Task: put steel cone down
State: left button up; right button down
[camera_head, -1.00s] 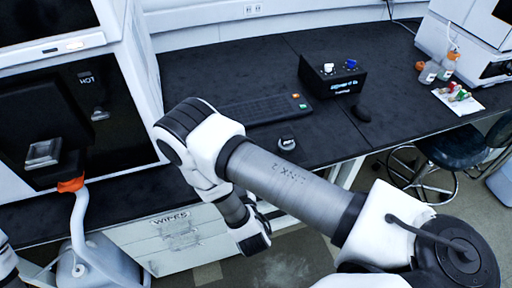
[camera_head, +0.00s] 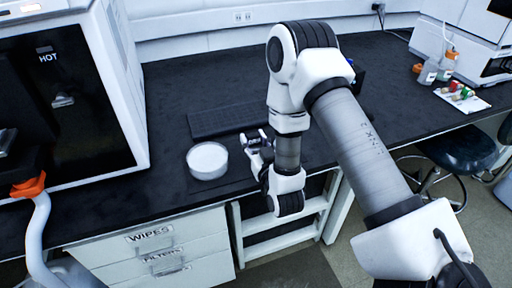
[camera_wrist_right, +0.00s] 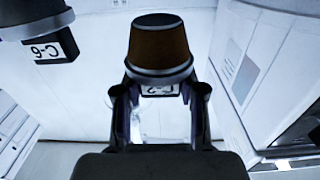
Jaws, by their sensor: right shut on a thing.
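My right gripper (camera_head: 256,148) is over the black bench, its fingers pointing up and left. In the right wrist view its fingers (camera_wrist_right: 160,105) are shut on a tapered piece with a brownish side and dark and bright rims, which I take as the steel cone (camera_wrist_right: 160,48). A small label with upside-down lettering shows below it. In the head view the cone is not clear to make out. A round white dish-like thing (camera_head: 207,160) lies just left of the fingers; I cannot tell if they touch.
A dark keyboard (camera_head: 225,119) lies behind the gripper. A large white instrument (camera_head: 122,95) stands on the left. Bottles (camera_head: 428,72) and a white card with vials (camera_head: 462,97) are at the right.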

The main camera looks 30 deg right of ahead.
aim_at(256, 148)
jog(key=shift+w+d, duration=0.15)
jog(key=shift+d, duration=0.25)
notch_tip(256, 148, down, 4)
jog(key=shift+w+r, duration=0.1)
jog(key=shift+r, duration=0.05)
jog(key=shift+b, duration=0.3)
jog(key=c, duration=0.7)
grip_release()
